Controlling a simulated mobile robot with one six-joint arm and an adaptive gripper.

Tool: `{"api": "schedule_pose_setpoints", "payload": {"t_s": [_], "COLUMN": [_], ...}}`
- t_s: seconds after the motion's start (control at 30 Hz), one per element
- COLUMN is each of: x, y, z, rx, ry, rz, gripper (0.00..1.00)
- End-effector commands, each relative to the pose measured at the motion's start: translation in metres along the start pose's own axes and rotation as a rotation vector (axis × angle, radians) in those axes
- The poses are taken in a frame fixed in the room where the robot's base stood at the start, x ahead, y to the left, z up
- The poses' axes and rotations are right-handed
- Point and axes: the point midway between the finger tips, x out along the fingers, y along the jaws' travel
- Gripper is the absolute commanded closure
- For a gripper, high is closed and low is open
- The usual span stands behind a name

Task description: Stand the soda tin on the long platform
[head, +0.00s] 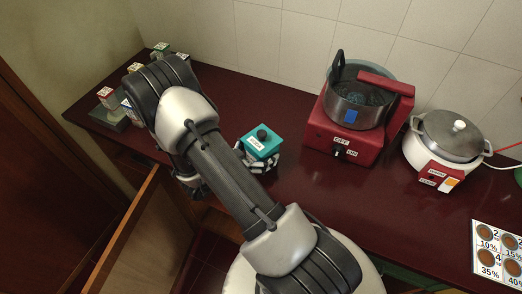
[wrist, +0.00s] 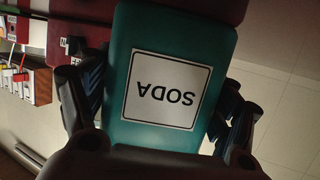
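The soda tin (head: 262,141) is a teal box with a dark round knob on top and a white SODA label. It is upright at the front middle of the dark red counter. My gripper (head: 256,160) has its fingers on either side of it. In the wrist view the tin (wrist: 168,85) fills the middle, its label upside down, with a dark finger against each side. Whether its base touches the counter is hidden. A low grey-green platform (head: 119,126) at the counter's far left carries small labelled boxes; I cannot tell whether it is the long platform.
A red cooker (head: 330,140) with a dark pot (head: 352,112) stands right of the tin. A white cooker (head: 418,157) with a metal lid is further right. A card (head: 497,250) lies at the right front. An open wooden door (head: 130,235) stands below the counter's left.

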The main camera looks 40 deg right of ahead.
Motion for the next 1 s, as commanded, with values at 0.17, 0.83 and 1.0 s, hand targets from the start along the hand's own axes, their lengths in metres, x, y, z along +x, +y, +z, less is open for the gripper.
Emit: {"api": "schedule_pose_setpoints", "payload": {"t_s": [0.17,0.83,1.0], "x": [0.000,-0.046,-0.083], "y": [0.000,-0.002,-0.002], "z": [0.000,-0.005,-0.005], "rx": [0.000,-0.001,0.000], "ry": [0.000,0.000,0.000], "rz": [0.000,-0.008,-0.007], "gripper": [0.05,0.05,0.05]}}
